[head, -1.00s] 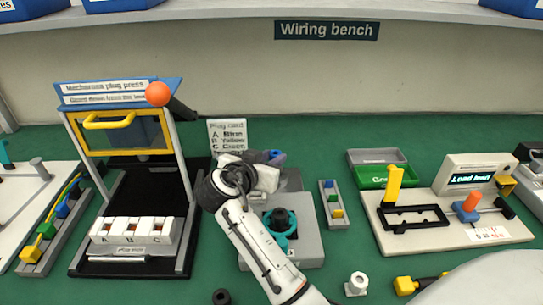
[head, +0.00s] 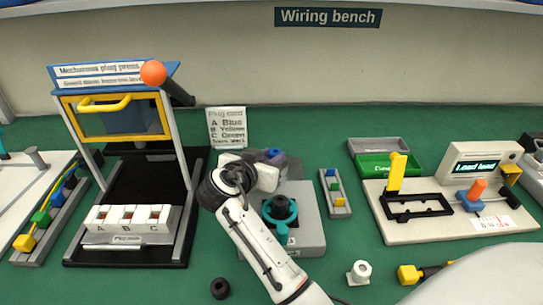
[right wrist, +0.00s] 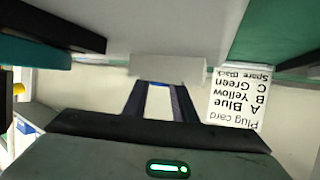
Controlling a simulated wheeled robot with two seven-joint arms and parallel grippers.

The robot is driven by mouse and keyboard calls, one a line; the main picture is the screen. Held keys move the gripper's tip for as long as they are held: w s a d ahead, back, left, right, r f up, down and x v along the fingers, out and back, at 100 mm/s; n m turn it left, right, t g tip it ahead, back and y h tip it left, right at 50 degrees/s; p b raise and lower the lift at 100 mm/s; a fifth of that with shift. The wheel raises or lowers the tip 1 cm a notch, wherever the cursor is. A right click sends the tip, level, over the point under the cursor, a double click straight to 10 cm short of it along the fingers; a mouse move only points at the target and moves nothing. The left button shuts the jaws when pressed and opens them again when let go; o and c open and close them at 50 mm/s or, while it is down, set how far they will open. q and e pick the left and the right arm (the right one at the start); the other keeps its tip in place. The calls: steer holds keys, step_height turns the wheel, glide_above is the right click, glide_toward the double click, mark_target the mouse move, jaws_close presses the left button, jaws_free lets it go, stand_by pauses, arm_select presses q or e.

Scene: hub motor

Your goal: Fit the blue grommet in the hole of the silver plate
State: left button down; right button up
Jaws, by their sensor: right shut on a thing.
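My right gripper (head: 276,160) is above the back of the grey fixture block (head: 308,205), mostly hidden behind its own wrist. A small patch of blue, the blue grommet (head: 275,153), shows at its fingertips. In the right wrist view the two dark fingers (right wrist: 160,95) point at a pale grey block, with a thin blue strip between them. The gripper is shut on the grommet. A grey part behind the gripper (head: 293,170) may be the silver plate; its hole is hidden, so I cannot tell whether the grommet touches it. My left gripper is out of view.
A teal clamp (head: 281,215) with a dark knob sits on the fixture block. The plug card (head: 227,127) stands behind, the plug press (head: 125,160) at left. A coloured plug strip (head: 335,193), green tray (head: 389,166) and tester (head: 440,215) are at right.

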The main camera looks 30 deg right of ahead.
steer(key=shift+s+a+f, duration=0.15)
steer(key=shift+f, duration=0.4)
steer(key=o, duration=1.1)
step_height(320, 180, up, 11)
steer(key=shift+r, duration=0.1)
